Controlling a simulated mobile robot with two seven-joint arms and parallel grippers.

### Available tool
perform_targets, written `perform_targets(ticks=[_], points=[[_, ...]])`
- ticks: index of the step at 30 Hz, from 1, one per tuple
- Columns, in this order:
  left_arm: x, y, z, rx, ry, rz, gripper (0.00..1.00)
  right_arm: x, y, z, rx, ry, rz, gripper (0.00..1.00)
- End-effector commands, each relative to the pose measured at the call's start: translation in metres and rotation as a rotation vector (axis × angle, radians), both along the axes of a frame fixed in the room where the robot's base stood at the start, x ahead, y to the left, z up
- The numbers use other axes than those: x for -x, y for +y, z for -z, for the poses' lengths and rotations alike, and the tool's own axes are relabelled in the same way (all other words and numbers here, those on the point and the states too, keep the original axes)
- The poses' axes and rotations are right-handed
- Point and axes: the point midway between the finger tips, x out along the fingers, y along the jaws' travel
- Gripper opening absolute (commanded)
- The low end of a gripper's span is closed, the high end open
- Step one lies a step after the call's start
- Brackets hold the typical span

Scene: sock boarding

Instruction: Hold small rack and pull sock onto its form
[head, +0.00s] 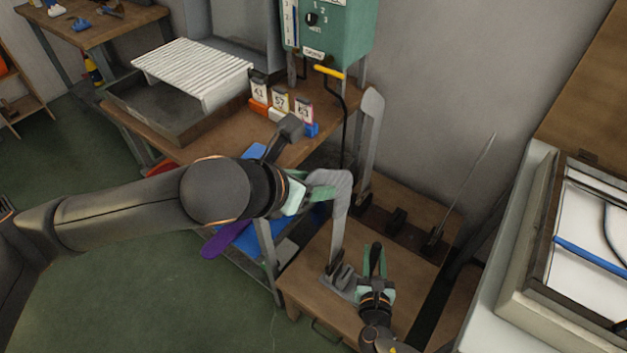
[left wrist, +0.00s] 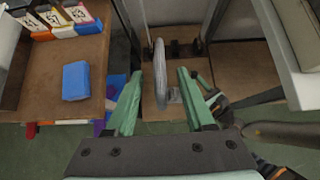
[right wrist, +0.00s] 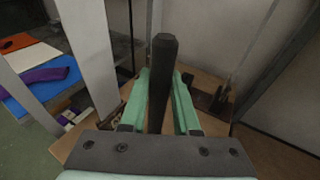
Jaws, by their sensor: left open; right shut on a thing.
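The small rack has a tall grey form (head: 338,225) with a bent top, standing on a base (head: 343,282) on the low wooden platform. My left gripper (head: 308,192) is open at the form's upper part. In the left wrist view the form (left wrist: 160,75) stands between the spread green fingers, with gaps on both sides. The form's top looks lighter and faintly ribbed; I cannot tell whether that is a grey sock. My right gripper (head: 375,260) is shut on a dark upright post (right wrist: 161,75) beside the form. The form (right wrist: 90,55) also shows in the right wrist view.
The wooden table (head: 185,145) at left holds number tags (head: 280,105). A purple sock (head: 225,240) lies on a lower shelf. A pale cabinet (head: 510,250) bounds the right.

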Motion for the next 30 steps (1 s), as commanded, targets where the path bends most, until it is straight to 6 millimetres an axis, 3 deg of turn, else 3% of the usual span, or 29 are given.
perform_targets(ticks=[11, 22, 23, 30], points=[[0.035, 0.026, -0.039, 0.002, -0.003, 0.0, 0.54, 0.0, 0.0, 0.001, 0.0, 0.001, 0.0, 0.0], [0.04, 0.029, -0.044, 0.001, -0.001, 0.0, 0.54, 0.0, 0.0, 0.001, 0.0, 0.001, 0.0, 0.0], [0.04, 0.029, -0.044, 0.001, -0.001, 0.0, 0.54, 0.0, 0.0, 0.001, 0.0, 0.001, 0.0, 0.31], [0.04, 0.029, -0.044, 0.001, -0.001, 0.0, 0.54, 0.0, 0.0, 0.0, 0.0, 0.001, 0.0, 0.58]])
